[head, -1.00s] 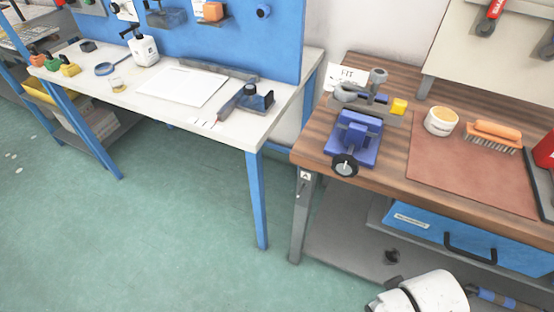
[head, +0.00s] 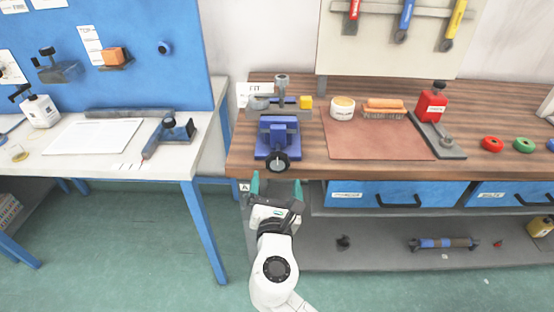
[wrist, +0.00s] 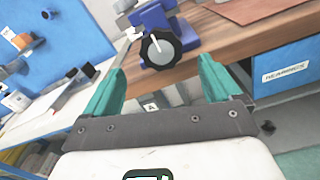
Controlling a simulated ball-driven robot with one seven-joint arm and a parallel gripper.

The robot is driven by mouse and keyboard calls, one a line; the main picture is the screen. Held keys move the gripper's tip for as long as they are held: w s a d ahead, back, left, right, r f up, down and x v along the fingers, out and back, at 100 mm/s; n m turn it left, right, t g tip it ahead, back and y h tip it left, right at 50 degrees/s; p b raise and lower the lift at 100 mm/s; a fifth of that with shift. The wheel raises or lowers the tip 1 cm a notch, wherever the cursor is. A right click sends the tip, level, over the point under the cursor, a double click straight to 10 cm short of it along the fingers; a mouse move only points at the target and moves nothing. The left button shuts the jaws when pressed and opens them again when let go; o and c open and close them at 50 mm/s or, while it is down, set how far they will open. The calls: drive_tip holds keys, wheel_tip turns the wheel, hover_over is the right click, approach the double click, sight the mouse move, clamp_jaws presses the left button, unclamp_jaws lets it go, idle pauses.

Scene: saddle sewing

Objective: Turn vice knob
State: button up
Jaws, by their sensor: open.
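A blue vice (head: 277,136) stands near the front left of the wooden bench. Its round black knob (head: 275,162) faces the front edge.
The wooden bench (head: 300,165) edge and a blue drawer (head: 370,194) lie close to my gripper's right. A brown mat (head: 375,140), a tub (head: 343,108) and an orange brush (head: 384,108) are right of the vice. A white table (head: 90,162) stands left.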

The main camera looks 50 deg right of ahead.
sight(277, 165)
drive_tip(key=x, duration=0.9)
drive_tip(key=shift+d, duration=0.1)
drive_tip(key=c, duration=1)
